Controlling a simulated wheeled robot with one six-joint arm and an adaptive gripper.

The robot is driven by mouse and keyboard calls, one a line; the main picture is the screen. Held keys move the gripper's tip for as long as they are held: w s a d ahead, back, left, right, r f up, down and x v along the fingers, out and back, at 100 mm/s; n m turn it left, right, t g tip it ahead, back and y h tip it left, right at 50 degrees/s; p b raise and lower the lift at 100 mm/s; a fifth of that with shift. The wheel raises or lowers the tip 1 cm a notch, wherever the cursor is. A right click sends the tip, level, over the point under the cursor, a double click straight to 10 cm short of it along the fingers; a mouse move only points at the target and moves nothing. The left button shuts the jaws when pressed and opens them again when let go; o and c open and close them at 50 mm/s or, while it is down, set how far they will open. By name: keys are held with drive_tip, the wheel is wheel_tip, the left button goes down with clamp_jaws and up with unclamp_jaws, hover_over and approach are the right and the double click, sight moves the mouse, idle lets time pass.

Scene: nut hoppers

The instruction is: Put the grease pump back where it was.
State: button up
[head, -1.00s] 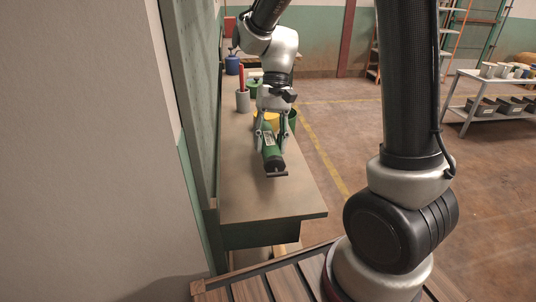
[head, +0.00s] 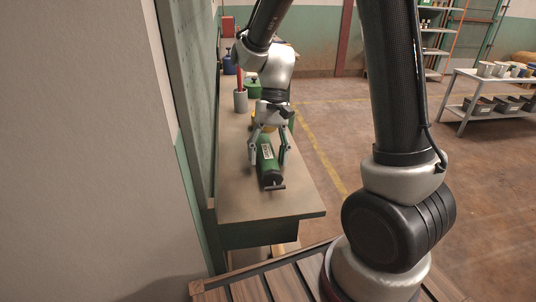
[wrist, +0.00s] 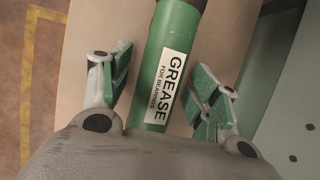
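The grease pump (head: 267,160) is a green cylinder with a white label and a dark T-handle at its near end. It appears to lie on the bench top (head: 235,200). In the wrist view the pump (wrist: 178,50) shows its label reading "GREASE FOR BEARINGS". My gripper (head: 268,158) is open, with one finger on each side of the pump. In the wrist view both green-padded fingers of my gripper (wrist: 162,92) stand apart from the cylinder, with gaps on both sides. The pump's far end is partly hidden by my wrist.
A grey cup (head: 240,101) with a red-handled item, a green container (head: 254,89) and a blue container (head: 229,65) stand farther back on the bench. A wall runs along the left. The near bench end is clear. A shelf table (head: 495,75) stands far right.

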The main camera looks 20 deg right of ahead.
drive_tip(key=v, duration=1.1)
drive_tip(key=s+d+r+n+t+h, duration=0.1)
drive_tip(key=s+d+r+t, duration=0.2)
drive_tip(key=s+d, duration=0.3)
drive_tip(key=s+d+r+t+h, duration=0.1)
drive_tip(key=s+d+r+t, duration=0.2)
drive_tip(key=s, duration=0.8)
drive_tip(key=d+t, duration=0.2)
drive_tip(key=d, duration=0.1)
drive_tip(key=shift+s+d+n+h, duration=0.25)
drive_tip(key=shift+s+n+h, duration=0.05)
drive_tip(key=shift+s+n, duration=0.1)
